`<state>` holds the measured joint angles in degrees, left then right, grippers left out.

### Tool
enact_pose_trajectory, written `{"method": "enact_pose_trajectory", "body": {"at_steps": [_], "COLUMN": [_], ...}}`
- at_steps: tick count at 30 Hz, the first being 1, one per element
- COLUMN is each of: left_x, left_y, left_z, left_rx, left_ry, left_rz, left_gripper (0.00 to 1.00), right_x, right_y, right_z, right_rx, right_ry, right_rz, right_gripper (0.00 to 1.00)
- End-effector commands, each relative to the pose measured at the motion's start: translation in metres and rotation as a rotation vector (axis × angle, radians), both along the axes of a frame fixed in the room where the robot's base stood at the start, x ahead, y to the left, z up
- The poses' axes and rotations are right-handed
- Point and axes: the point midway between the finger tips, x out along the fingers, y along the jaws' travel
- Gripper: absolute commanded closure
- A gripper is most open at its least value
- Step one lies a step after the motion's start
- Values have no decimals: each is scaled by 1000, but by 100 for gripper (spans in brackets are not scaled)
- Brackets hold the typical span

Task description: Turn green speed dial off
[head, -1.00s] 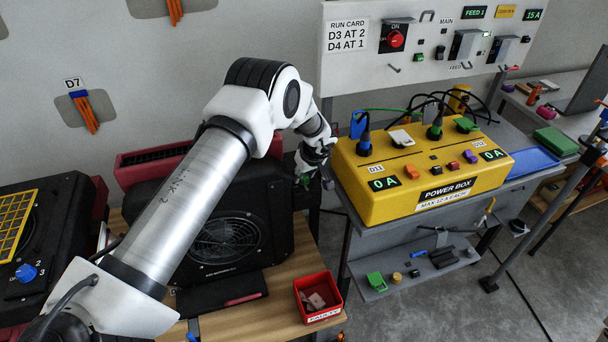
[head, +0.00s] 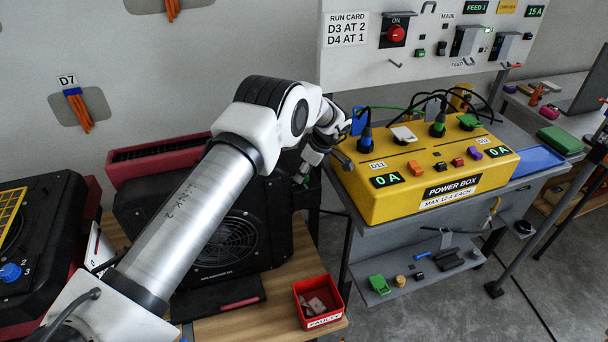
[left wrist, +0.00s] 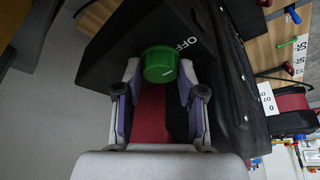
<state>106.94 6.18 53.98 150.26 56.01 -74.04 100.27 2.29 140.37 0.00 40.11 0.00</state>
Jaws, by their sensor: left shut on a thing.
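The green speed dial (left wrist: 160,64) sits on the side of a black drying machine (left wrist: 120,45), beside white lettering that reads OFF. My left gripper (left wrist: 159,84) is shut on the dial, with a finger on either side of it. A small pale mark shows on the dial's face; which setting it points to I cannot tell. In the head view the gripper (head: 306,170) is at the right end of the black machine (head: 225,240), and only a sliver of green shows there. My right gripper is not in view.
The yellow power box (head: 400,200) stands close to the right of my left gripper, with both displays at 0 A. A red FAULTY bin (head: 318,318) is on the wooden table in front. A second black machine (head: 50,240) stands at the left.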

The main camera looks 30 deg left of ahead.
Motion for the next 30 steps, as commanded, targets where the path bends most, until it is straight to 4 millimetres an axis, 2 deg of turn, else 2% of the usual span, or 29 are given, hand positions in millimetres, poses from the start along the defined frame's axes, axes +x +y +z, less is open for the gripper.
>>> {"method": "enact_pose_trajectory", "body": {"at_steps": [14, 15, 25, 28, 30], "left_x": [-1, -1, 0, 1, 2], "left_y": [0, 0, -1, -4, -9], "left_z": [-1, -1, 2, 11, 24], "left_rx": [0, 0, 0, 0, 0], "left_ry": [1, 1, 0, -2, -3], "left_rz": [21, 21, 18, 18, 17], "left_gripper": [96, 51, 51, 51, 51], "right_x": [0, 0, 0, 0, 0], "right_y": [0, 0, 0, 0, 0], "right_z": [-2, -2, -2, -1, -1], "right_rx": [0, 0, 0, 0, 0], "right_ry": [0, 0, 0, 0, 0], "right_rz": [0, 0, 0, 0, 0], "right_gripper": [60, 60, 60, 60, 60]}}
